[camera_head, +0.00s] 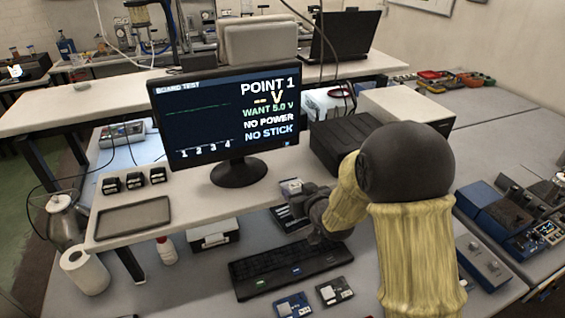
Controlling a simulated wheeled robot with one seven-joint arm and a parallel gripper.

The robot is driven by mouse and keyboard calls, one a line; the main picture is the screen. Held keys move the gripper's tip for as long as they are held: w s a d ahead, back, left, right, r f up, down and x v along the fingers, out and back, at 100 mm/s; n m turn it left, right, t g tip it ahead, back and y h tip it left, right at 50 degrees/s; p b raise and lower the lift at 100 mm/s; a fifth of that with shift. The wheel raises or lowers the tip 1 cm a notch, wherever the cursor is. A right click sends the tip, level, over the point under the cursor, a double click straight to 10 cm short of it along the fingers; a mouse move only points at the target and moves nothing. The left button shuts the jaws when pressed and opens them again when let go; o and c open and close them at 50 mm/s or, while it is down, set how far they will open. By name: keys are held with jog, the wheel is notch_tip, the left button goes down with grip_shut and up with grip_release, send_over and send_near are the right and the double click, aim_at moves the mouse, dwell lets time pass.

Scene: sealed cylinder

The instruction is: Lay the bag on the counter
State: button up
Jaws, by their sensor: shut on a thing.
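My gripper (312,210) is at the right end of the raised white shelf, at the end of my yellow-sleeved arm. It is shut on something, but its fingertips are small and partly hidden. A small pale item (291,187) shows just beyond it, and it may be the bag; I cannot tell whether it is in the jaws or behind them. The grey counter (200,285) lies below the shelf.
A monitor (228,118) reading "NO POWER" and "NO STICK" stands on the shelf (185,200), with a dark tray (133,218) and small black boxes. A keyboard (290,268) and two boards (335,290) lie on the counter. A black box (345,143) stands behind my gripper.

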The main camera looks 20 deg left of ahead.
jog(key=p, duration=0.4)
send_near(282, 174)
jog(key=w+a, duration=0.1)
jog(key=w, duration=0.1)
jog(key=w+a+r, duration=0.1)
jog(key=w+a, duration=0.1)
jog(key=shift+a, duration=0.1)
jog(key=shift+w+a+f, duration=0.1)
jog(key=shift+w, duration=0.05)
jog(key=shift+w+a, duration=0.25)
jog(key=shift+a, duration=0.05)
jog(key=shift+w+a+r+p, duration=0.2)
jog(key=shift+w+a+p, duration=0.45)
jog(key=shift+w+p, duration=0.3)
jog(key=shift+w+a+f+p, duration=0.2)
jog(key=shift+w+f+p, duration=0.1)
jog(key=shift+f+p, duration=0.35)
jog(key=shift+f, duration=0.3)
